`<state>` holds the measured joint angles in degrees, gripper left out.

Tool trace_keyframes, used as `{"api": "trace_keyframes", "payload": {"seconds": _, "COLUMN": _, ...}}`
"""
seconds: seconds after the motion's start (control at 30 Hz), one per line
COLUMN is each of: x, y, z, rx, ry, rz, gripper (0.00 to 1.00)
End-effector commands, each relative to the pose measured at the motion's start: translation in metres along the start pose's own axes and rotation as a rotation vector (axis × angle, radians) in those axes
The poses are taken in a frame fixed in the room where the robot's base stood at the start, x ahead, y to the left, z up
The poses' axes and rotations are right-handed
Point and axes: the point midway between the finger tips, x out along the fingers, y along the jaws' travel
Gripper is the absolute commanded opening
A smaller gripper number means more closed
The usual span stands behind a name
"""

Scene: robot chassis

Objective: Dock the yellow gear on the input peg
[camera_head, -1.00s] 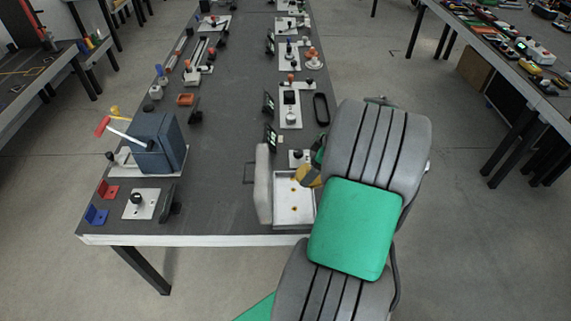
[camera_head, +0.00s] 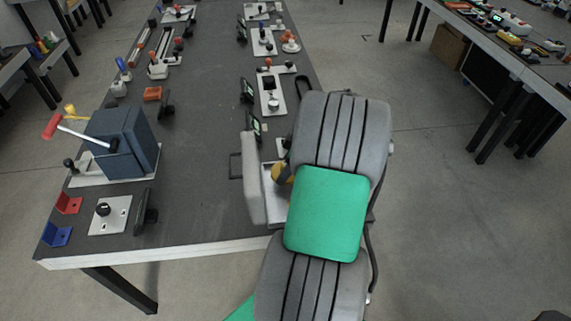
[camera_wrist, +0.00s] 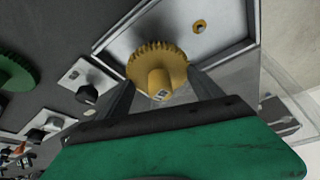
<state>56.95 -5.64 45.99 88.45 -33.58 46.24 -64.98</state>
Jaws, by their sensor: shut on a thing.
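In the wrist view a yellow toothed gear (camera_wrist: 158,56) with a round hub is between the two dark fingers of my gripper (camera_wrist: 160,88), which is shut on it. The gear is over the near edge of a shallow pale tray (camera_wrist: 118,30). A small yellow round fitting (camera_wrist: 199,27), seen end-on, stands on the tray floor beyond the gear to the right. I cannot tell whether it is the input peg. In the head view my arm hides most of the tray (camera_head: 270,205); a yellow patch (camera_head: 282,175) shows beside my arm.
A green gear (camera_wrist: 14,73) lies left in the wrist view, near plates with black knobs (camera_wrist: 86,94). In the head view an upright pale panel (camera_head: 252,180) stands along the tray's left side. A blue box with a red-handled lever (camera_head: 118,145) is farther left.

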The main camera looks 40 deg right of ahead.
Motion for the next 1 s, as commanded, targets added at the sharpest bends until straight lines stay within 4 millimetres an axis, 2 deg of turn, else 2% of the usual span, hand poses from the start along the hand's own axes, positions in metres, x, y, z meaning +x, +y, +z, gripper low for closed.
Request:
{"api": "trace_keyframes", "payload": {"seconds": 0.03, "x": 0.011, "y": 0.0, "z": 0.004, "rx": 0.0, "ry": 0.0, "rz": -0.001, "gripper": 0.3}}
{"api": "trace_keyframes", "payload": {"seconds": 0.2, "x": 0.023, "y": 0.0, "z": 0.009, "rx": 0.0, "ry": 0.0, "rz": 0.0, "gripper": 0.3}}
{"api": "trace_keyframes", "payload": {"seconds": 1.0, "x": 0.023, "y": 0.0, "z": 0.011, "rx": 0.0, "ry": 0.0, "rz": 0.0, "gripper": 0.3}}
